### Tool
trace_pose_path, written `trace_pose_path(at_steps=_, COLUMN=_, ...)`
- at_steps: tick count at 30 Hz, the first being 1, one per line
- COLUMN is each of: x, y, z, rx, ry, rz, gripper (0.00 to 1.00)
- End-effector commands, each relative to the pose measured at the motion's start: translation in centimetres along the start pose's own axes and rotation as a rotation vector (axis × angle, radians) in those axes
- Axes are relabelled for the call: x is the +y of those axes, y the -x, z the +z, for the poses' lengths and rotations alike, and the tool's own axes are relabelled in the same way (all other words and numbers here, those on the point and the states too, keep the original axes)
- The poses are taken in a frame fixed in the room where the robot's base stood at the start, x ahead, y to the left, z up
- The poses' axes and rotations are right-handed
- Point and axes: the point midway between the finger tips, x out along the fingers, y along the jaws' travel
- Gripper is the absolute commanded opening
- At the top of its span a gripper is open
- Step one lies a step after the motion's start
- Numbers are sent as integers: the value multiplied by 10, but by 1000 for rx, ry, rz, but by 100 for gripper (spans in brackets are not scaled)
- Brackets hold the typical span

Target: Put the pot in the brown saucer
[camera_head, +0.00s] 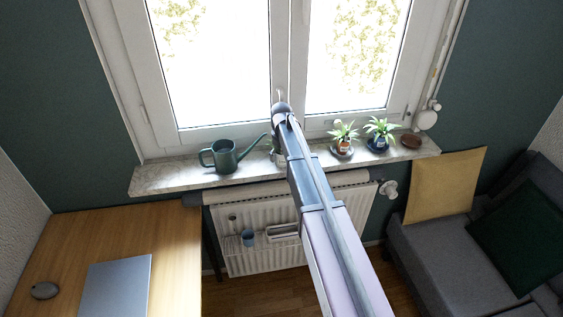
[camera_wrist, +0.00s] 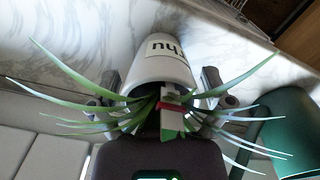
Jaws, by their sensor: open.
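A white pot (camera_wrist: 160,70) with dark lettering and long green leaves fills the middle of the wrist view. My gripper (camera_wrist: 160,82) is open, with one finger on each side of the pot; I cannot tell whether they touch it. In the head view my arm mostly hides this pot (camera_head: 274,157), beside the watering can on the windowsill. The brown saucer (camera_head: 411,141) lies at the right end of the sill and looks empty.
A green watering can (camera_head: 226,158) stands left of the pot and also shows in the wrist view (camera_wrist: 287,132). An orange potted plant (camera_head: 343,146) and a dark blue one (camera_head: 378,142) stand between my arm and the saucer. The marble sill (camera_head: 160,176) is narrow, with windows behind.

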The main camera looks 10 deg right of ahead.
Motion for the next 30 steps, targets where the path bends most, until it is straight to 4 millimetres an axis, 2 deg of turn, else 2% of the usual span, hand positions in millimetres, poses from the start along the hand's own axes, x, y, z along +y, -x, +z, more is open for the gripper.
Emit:
trace_pose_path(at_steps=18, x=0, y=-1, z=0, rx=0, ry=1, rz=0, gripper=100)
trace_pose_path(at_steps=20, x=0, y=-1, z=0, rx=0, ry=1, rz=0, gripper=85)
trace_pose_path(at_steps=24, x=0, y=-1, z=0, rx=0, ry=1, rz=0, gripper=44)
trace_pose_path(at_steps=27, x=-1, y=-1, z=0, rx=0, ry=1, rz=0, gripper=16)
trace_pose_path(at_steps=30, x=-1, y=-1, z=0, rx=0, ry=1, rz=0, gripper=16)
